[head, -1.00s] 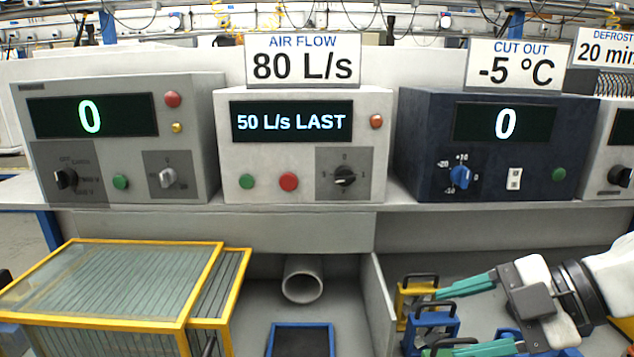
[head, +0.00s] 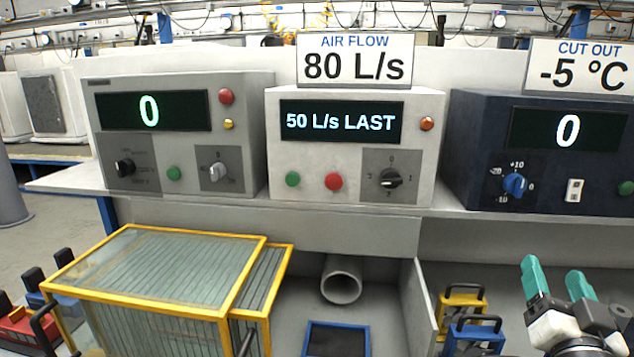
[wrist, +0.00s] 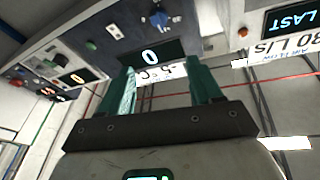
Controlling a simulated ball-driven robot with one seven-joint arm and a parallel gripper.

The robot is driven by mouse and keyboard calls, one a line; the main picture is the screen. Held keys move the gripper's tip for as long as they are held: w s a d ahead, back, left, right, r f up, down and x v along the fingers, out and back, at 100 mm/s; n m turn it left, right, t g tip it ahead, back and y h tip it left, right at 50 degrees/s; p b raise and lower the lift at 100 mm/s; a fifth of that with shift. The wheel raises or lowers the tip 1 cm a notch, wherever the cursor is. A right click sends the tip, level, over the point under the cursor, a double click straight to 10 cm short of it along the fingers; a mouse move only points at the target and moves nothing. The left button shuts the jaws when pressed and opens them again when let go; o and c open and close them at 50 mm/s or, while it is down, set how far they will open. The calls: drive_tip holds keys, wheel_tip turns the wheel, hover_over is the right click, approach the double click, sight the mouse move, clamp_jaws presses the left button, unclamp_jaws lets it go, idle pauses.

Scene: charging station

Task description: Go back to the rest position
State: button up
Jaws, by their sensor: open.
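My gripper (head: 558,286) is at the lower right of the head view, in front of the bench below the dark blue box. Its two green fingers point up and stand apart, with nothing between them. In the wrist view the green fingers (wrist: 163,88) are also apart and empty. Behind them the dark blue box (wrist: 110,25) appears upside down, its display reading 0.
A grey box (head: 180,90), a white air flow box (head: 345,150) reading 50 L/s LAST and the dark blue box (head: 475,150) stand on the shelf. A yellow-framed glass case (head: 160,280) is lower left. Yellow and blue handled blocks (head: 462,300) sit left of my gripper.

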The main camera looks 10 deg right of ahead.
drive_tip(key=s+a+f+n+g+y, duration=0.1)
drive_tip(key=s+a+f+g+y, duration=0.15)
drive_tip(key=f, duration=0.55)
drive_tip(key=s+a+f+n+g+y, duration=0.1)
drive_tip(key=f+g, duration=0.2)
drive_tip(key=f, duration=0.4)
drive_tip(key=s+a+f+g+y, duration=0.1)
drive_tip(key=s+f+g, duration=0.1)
drive_tip(key=f, duration=0.6)
drive_tip(key=s+a+f+n+g+y, duration=0.2)
drive_tip(key=s+a+f+n+g, duration=0.1)
drive_tip(key=s+f, duration=0.4)
drive_tip(key=s+a+f+n+g+y, duration=0.3)
drive_tip(key=s+a+f+g, duration=0.2)
drive_tip(key=s, duration=0.8)
wheel_tip(320, 180, down, 3)
drive_tip(key=shift+s+f+g, duration=0.1)
drive_tip(key=shift+s+g, duration=0.2)
drive_tip(key=shift+g, duration=0.65)
